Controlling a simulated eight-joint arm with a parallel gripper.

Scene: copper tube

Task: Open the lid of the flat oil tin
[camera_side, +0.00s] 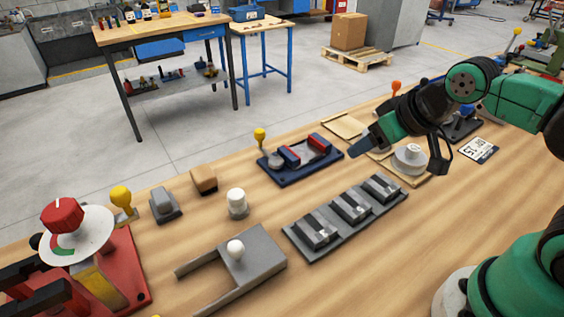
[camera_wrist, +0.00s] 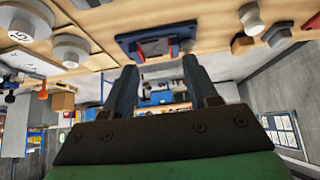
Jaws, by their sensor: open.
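My gripper (camera_side: 362,146) hangs above the back of the bench in the side view, its blue-grey fingers pointing down and left. In the wrist view the two fingers of my gripper (camera_wrist: 160,68) stand apart with nothing between them. I cannot pick out a flat oil tin with certainty in either view. A flat beige piece (camera_side: 345,126) lies behind the fingers in the side view; I cannot tell what it is. A dark blue base with red and blue blocks (camera_side: 300,157) lies left of the fingertips; it also shows beyond the fingers in the wrist view (camera_wrist: 153,44).
A round grey knob on a board (camera_side: 410,158) stands close beneath my arm. A grey panel with three switches (camera_side: 345,215) lies in front. A forked grey plate (camera_side: 240,262), a white knob (camera_side: 237,203) and a red dial device (camera_side: 75,240) are farther left. Bare wood lies between them.

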